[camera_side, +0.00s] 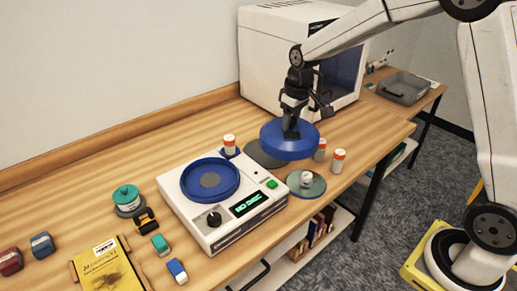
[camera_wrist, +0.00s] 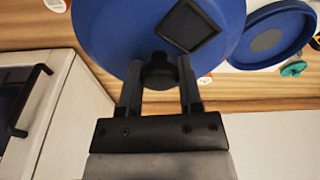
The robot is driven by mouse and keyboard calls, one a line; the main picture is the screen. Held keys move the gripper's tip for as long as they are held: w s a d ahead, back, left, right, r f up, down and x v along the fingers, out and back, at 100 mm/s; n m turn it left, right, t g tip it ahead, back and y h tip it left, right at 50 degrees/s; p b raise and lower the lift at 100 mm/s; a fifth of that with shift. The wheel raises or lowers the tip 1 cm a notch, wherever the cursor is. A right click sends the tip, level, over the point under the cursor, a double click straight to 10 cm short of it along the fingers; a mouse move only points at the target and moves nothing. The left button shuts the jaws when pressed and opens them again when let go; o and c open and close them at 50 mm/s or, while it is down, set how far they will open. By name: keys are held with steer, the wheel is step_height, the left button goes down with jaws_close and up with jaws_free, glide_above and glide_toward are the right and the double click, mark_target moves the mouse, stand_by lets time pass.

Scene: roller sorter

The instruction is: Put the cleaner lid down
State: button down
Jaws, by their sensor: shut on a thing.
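The cleaner lid (camera_side: 284,147) is a blue disc with a dark knob. My gripper (camera_side: 292,124) is shut on the lid's knob and holds the lid level, apparently just above the table over a dark grey round pad (camera_side: 256,154). In the wrist view the lid (camera_wrist: 110,30) fills the top middle, with my gripper's fingers (camera_wrist: 159,82) on either side of the knob. The white cleaner machine (camera_side: 173,196) stands to the lid's left, its blue bowl (camera_side: 186,190) uncovered and its display lit green. The lid hides part of the pad.
Orange-capped bottles (camera_side: 338,161) stand close to the lid's right, and another (camera_side: 229,145) stands to its left. A round green-grey pad (camera_side: 294,192) with a small white item lies in front. A white box-shaped machine (camera_side: 262,62) stands behind. Several small items lie at the left.

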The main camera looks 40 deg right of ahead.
mark_target(299, 123)
steer(key=d, duration=0.1)
steer(key=d+f+m, duration=0.1)
steer(key=d, duration=0.1)
steer(key=shift+d+f, duration=0.15)
steer(key=shift+d, duration=0.1)
steer(key=shift+w, duration=0.15)
steer(key=w+d+f, duration=0.1)
steer(key=w+f, duration=0.8)
steer(key=w, duration=0.4)
steer(key=shift+d+f, duration=0.15)
steer(key=shift+d, duration=0.1)
steer(key=shift+w, duration=0.1)
steer(key=shift+w+f, duration=0.15)
steer(key=shift+f, duration=0.8)
steer(key=shift+w+f, duration=0.1)
steer(key=shift+f, duration=0.8)
